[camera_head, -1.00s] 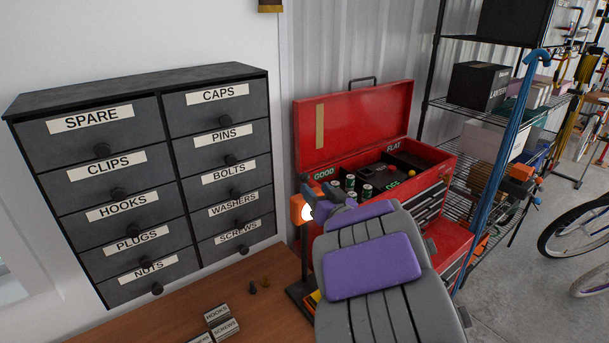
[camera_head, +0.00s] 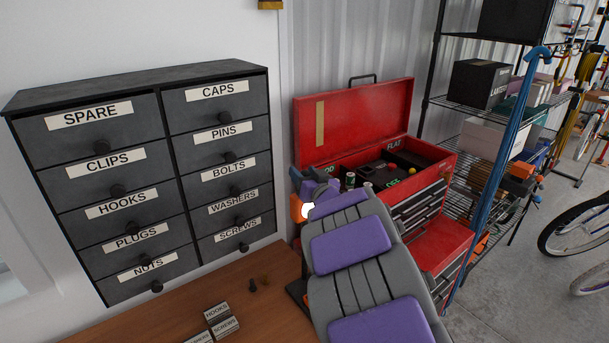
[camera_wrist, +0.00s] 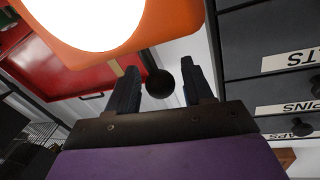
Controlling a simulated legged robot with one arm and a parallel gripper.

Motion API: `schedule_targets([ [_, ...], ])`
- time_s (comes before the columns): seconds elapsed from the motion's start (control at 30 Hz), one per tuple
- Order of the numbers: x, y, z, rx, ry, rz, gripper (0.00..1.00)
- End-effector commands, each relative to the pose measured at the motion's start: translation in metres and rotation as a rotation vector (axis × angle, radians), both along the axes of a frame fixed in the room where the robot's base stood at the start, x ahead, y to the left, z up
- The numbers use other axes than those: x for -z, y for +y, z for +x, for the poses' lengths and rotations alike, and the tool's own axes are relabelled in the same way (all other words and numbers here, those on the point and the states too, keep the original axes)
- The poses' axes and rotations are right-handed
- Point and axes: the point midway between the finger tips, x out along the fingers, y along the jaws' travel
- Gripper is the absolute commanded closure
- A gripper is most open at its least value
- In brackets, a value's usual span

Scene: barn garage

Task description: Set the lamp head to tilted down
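The lamp head (camera_head: 296,207) is orange with a glowing white face. It stands in front of the red toolbox in the head view, partly hidden by my arm. In the wrist view the lamp head (camera_wrist: 170,25) fills the top edge, its bright face close to the camera. My gripper (camera_wrist: 156,78) is open in the wrist view, its two dark fingers apart. A round black knob (camera_wrist: 159,84) shows between the fingers, with gaps on both sides. I cannot tell how deep it lies or what it joins.
Small labelled blocks (camera_head: 220,322) lie on the bench. The open red toolbox (camera_head: 352,112) is behind the lamp. A wire shelf (camera_head: 468,107) and bicycle (camera_head: 575,225) are at right.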

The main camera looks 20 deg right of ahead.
Motion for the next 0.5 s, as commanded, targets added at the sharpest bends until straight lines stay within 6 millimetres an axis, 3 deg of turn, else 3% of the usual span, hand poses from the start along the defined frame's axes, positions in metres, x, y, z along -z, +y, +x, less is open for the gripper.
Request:
schedule_targets([
  [0.07,0.0001,-0.0001,-0.0001,0.0,0.0,0.0,0.57],
  [0.5,0.0003,-0.0002,-0.0001,0.0,0.001,0.0,0.99],
])
